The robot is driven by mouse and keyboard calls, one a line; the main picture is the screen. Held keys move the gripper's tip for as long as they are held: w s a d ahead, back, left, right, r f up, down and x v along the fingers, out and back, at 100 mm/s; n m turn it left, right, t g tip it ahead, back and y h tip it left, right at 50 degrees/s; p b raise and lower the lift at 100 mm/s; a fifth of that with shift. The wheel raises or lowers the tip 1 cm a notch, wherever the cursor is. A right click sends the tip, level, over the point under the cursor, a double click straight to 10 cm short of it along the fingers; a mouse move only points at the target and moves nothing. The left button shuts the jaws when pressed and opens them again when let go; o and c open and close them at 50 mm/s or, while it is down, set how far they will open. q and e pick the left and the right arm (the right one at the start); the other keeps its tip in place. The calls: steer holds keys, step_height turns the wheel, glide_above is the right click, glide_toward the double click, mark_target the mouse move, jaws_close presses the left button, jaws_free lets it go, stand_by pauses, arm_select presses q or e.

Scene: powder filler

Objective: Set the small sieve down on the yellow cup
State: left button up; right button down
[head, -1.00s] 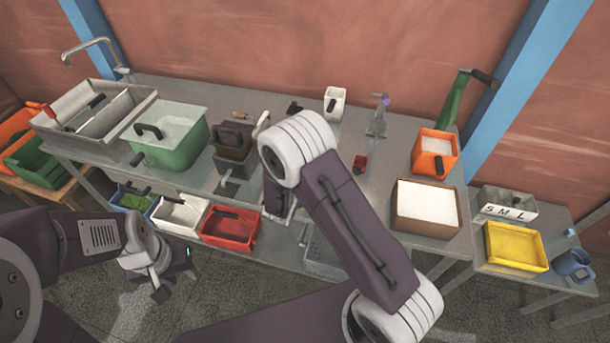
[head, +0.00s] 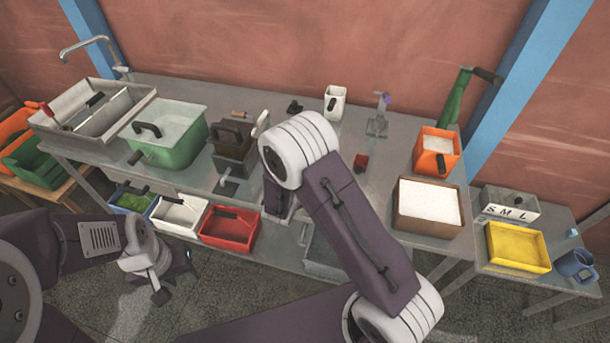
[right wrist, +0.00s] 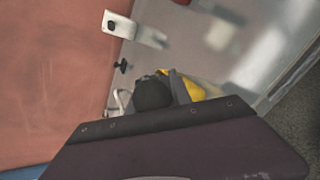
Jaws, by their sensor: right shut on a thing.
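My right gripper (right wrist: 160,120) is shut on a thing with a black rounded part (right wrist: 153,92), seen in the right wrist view. It looks like the handle of the small sieve, but the sieve's mesh and rim cannot be made out. A yellow thing, likely the yellow cup (right wrist: 194,91), shows just behind a grey edge there, partly hidden. Whether the sieve touches the cup cannot be told. In the head view my right arm hides the right gripper, sieve and cup. My left gripper (head: 175,278) hangs low at the left, away from the table; its jaw opening is unclear.
A yellow tray (head: 516,247) and a blue mug (head: 575,265) are at the far right.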

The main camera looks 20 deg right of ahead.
steer(key=shift+f, duration=0.15)
stand_by(0.3)
steer(key=c, duration=1.1)
jaws_free()
steer(key=shift+b, duration=0.3)
steer(key=b+v, duration=0.1)
steer(key=v, duration=0.8)
steer(key=shift+b, duration=0.4)
